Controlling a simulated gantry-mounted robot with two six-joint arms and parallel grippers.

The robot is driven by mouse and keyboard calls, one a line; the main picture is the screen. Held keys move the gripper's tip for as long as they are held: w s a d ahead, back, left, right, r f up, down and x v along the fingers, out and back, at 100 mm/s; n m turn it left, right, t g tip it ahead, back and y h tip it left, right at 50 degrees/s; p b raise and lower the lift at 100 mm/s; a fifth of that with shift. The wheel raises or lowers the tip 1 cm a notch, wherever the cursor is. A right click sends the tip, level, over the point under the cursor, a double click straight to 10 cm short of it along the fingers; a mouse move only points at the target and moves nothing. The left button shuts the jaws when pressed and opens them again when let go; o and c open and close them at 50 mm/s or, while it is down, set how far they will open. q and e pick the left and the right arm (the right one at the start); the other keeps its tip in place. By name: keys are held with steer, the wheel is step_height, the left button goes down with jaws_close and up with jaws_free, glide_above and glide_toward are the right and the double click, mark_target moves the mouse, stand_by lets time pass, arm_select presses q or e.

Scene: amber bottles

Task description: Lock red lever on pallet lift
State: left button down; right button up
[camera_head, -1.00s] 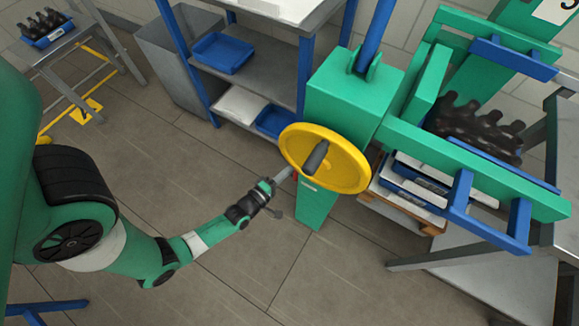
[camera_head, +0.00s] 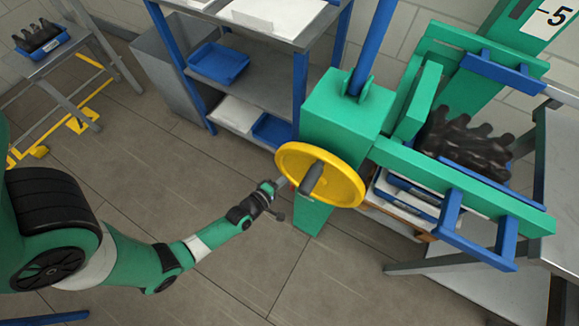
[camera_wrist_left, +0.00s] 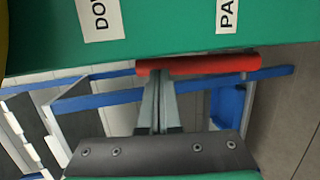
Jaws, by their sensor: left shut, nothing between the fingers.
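The red lever (camera_wrist_left: 200,65) lies across the left wrist view, along the lower edge of the green pallet lift face (camera_wrist_left: 160,35). My left gripper (camera_wrist_left: 156,82) is shut and empty, its fingertips at the lever's left half; I cannot tell whether they touch it. In the head view, the gripper (camera_head: 281,184) is beside the yellow handwheel (camera_head: 344,180) on the green lift column (camera_head: 345,105). Only a speck of red (camera_head: 291,184) shows there, mostly hidden by the wheel and gripper. My right gripper is not in view.
The lift's fork frame holds dark bottles (camera_head: 465,145) at the right. A shelf with blue trays (camera_head: 218,63) stands behind. A grey table (camera_head: 500,290) is at the lower right. The floor (camera_head: 330,270) below the wheel is clear.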

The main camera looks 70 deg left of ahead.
arm_select(q)
steer(key=r+p+v, duration=0.1)
steer(key=p+v, duration=0.4)
steer(key=v, duration=0.8)
steer(key=shift+s, duration=0.2)
